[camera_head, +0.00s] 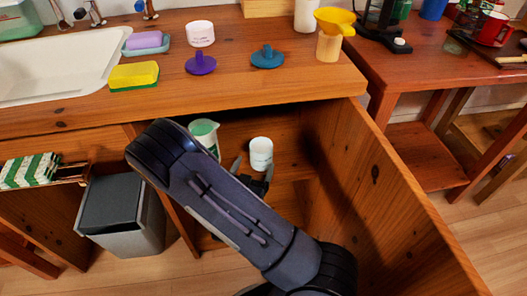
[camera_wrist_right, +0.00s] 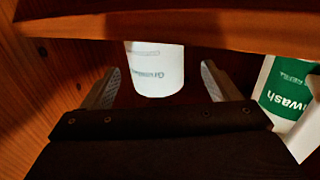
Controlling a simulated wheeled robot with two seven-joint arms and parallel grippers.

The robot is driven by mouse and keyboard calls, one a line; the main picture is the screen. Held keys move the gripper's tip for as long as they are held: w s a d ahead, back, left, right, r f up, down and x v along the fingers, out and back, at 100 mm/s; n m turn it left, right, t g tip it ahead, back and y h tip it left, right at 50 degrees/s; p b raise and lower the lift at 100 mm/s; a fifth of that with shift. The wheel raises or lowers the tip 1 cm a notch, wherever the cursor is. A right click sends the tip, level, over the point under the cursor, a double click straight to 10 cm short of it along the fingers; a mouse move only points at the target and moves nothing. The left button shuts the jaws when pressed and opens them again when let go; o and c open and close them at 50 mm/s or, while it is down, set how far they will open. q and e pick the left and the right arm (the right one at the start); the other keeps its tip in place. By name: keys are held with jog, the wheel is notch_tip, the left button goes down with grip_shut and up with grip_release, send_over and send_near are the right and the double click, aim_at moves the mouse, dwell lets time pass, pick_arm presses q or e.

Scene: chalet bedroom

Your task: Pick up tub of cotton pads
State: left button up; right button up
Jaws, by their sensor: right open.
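A white tub with small lettering (camera_head: 261,149), which looks like the tub of cotton pads, stands inside the open cabinet under the counter. Its lettering is too small to read. In the right wrist view the tub (camera_wrist_right: 155,68) shows between and beyond the fingers, its upper part cut off by a wooden edge. My right gripper (camera_head: 253,167) is open and empty, just in front of the tub; in the wrist view its fingers (camera_wrist_right: 159,76) lie on either side of the tub's outline. I cannot tell whether they reach around it. My left gripper is not in view.
A white and green bottle (camera_head: 205,134) stands left of the tub, and it also shows in the wrist view (camera_wrist_right: 284,90). The counter edge (camera_head: 250,102) overhangs the cabinet. An open wooden door (camera_head: 385,190) is on the right. A grey bin (camera_head: 125,215) stands left.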

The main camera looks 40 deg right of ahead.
aim_at(264, 145)
jog(key=x, duration=0.2)
jog(key=b+x, duration=0.1)
jog(key=x, duration=0.4)
jog(key=shift+s+d+r, duration=0.1)
jog(key=shift+s+r, duration=0.15)
jog(key=shift+r, duration=0.05)
jog(key=c, duration=1.2)
jog(key=shift+o, duration=0.2)
